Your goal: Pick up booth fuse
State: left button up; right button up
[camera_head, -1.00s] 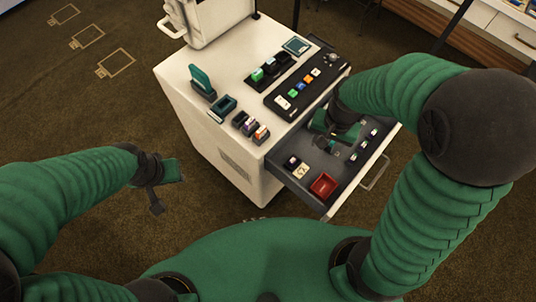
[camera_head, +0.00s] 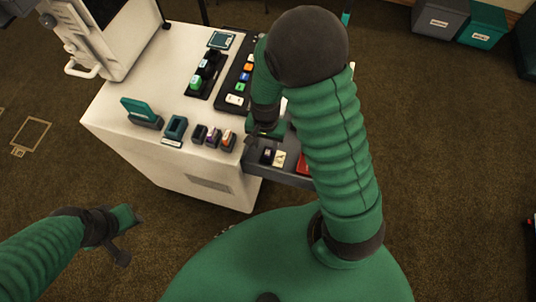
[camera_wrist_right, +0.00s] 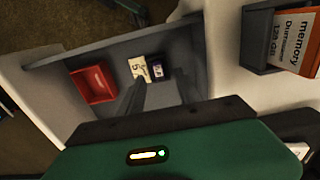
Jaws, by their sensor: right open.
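In the right wrist view a small cream block marked "5" (camera_wrist_right: 138,67) and a dark purple block (camera_wrist_right: 156,70) lie side by side in the open drawer (camera_wrist_right: 190,50). I cannot tell for sure which is the booth fuse. Both show in the head view, the cream one (camera_head: 280,158) right of the purple one (camera_head: 267,155). My right gripper (camera_wrist_right: 160,92) is open and empty, its dark fingers reaching toward the blocks from above. In the head view it (camera_head: 262,132) is partly hidden by my arm. My left gripper (camera_head: 124,235) is low at the left, away from the cabinet, its jaws unclear.
A red tray (camera_wrist_right: 93,82) lies in the drawer left of the blocks. An orange-labelled memory cartridge (camera_wrist_right: 298,42) stands in a dark holder at the cabinet's edge. The white cabinet top (camera_head: 150,95) carries several holders and button panels. My right arm hides much of the drawer.

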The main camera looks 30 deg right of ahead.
aim_at(269, 152)
jog(key=f, duration=0.1)
jog(key=a+f, duration=0.1)
jog(key=b, duration=0.1)
jog(key=shift+s+a+f, duration=0.3)
jog(key=shift+s+f, duration=0.05)
jog(key=shift+f, duration=0.05)
jog(key=shift+w+d+f, duration=0.2)
jog(key=shift+d+f, duration=0.75)
jog(key=shift+f, duration=0.3)
jog(key=shift+d, duration=0.25)
jog(key=shift+c, duration=0.5)
jog(key=shift+a+r, duration=0.1)
jog(key=shift+a, duration=0.15)
jog(key=shift+c, duration=1.1)
jog(key=shift+a+r, duration=0.15)
jog(key=shift+a, duration=0.4)
grip_shut()
jog(key=shift+s+d, duration=0.1)
jog(key=shift+d, duration=0.4)
pick_arm(q)
jog(key=shift+s+f, duration=0.15)
jog(key=shift+f, duration=0.55)
jog(key=shift+a+f, duration=0.1)
jog(key=shift+a, duration=0.25)
pick_arm(e)
jog(key=shift+a, duration=0.25)
